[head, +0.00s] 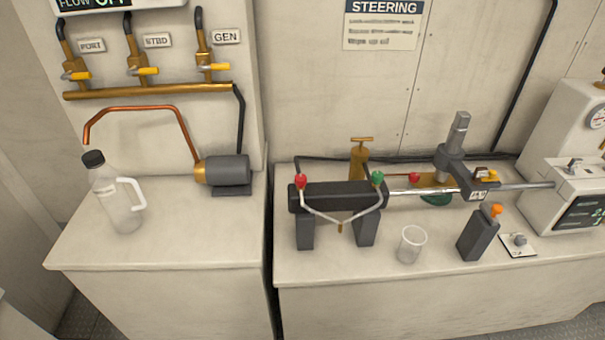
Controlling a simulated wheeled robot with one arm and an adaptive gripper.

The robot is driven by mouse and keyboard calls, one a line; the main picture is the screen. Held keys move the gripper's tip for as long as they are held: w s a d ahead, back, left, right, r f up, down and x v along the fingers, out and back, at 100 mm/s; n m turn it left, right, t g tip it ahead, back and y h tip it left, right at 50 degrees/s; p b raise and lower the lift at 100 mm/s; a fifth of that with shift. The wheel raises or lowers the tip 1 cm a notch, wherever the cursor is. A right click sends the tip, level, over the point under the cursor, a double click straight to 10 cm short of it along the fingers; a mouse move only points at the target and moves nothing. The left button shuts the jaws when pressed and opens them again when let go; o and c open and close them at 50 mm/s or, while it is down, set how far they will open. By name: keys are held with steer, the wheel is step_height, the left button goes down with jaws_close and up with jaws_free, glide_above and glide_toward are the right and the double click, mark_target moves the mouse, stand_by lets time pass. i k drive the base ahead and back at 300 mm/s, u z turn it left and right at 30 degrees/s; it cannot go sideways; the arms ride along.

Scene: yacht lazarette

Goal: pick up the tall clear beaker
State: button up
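A clear beaker (411,244) stands upright near the front edge of the right-hand counter. It looks empty, and nothing touches it. It sits in front of the dark steering cylinder and to the left of a dark bottle with an orange cap. It is the only beaker in view. My gripper is not in view.
The dark cylinder (338,195) on two blocks stands behind and left of the beaker. The dark bottle (479,234) is to its right, near a small switch plate (517,244). A translucent jug (115,196) stands on the left counter (185,238). A gap separates the counters.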

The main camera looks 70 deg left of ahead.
mark_target(412, 241)
steer(key=u, duration=2.45)
